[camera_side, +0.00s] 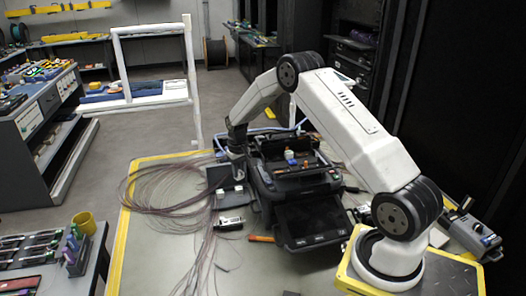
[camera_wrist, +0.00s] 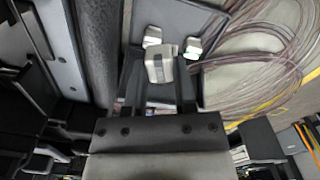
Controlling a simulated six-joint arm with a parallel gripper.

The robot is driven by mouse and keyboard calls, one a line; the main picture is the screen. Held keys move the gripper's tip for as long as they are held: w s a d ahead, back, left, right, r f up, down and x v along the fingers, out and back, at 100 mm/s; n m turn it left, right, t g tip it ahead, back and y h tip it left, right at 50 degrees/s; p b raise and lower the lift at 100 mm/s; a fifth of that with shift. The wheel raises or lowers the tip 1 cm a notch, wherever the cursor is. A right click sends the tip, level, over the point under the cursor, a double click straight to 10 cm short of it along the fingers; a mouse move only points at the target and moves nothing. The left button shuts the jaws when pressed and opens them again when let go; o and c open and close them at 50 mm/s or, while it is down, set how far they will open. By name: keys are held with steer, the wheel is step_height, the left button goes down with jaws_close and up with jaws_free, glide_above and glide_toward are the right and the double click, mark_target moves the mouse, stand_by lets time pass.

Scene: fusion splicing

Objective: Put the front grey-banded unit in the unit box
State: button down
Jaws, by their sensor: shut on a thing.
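A small pale unit with a grey band (camera_wrist: 159,66) sits between the fingers of my gripper (camera_wrist: 158,82) in the wrist view; the gripper is shut on it. In the side view my gripper (camera_side: 238,165) points down just left of the black splicing machine, above or at a dark flat tray (camera_side: 218,175), which looks like the unit box. Its dark floor also shows in the wrist view (camera_wrist: 222,22). Two other pale units, one (camera_wrist: 152,37) beyond the held unit and one (camera_wrist: 193,47) to its right, lie close by. The held unit is not clear in the side view.
The black splicing machine (camera_side: 290,175) stands right beside my gripper. Loose thin fibres (camera_side: 160,195) spread over the mat at left and show in the wrist view (camera_wrist: 265,45). Another small black-and-white unit (camera_side: 229,223) lies in front of the tray, near an orange-handled tool (camera_side: 261,238).

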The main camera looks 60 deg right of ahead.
mark_target(241, 200)
steer(key=shift+f, duration=5)
steer(key=shift+f, duration=0.15)
steer(key=shift+c, duration=2.1)
jaws_free()
step_height(241, 200, up, 12)
steer(key=shift+r, duration=0.2)
steer(key=shift+a, duration=0.1)
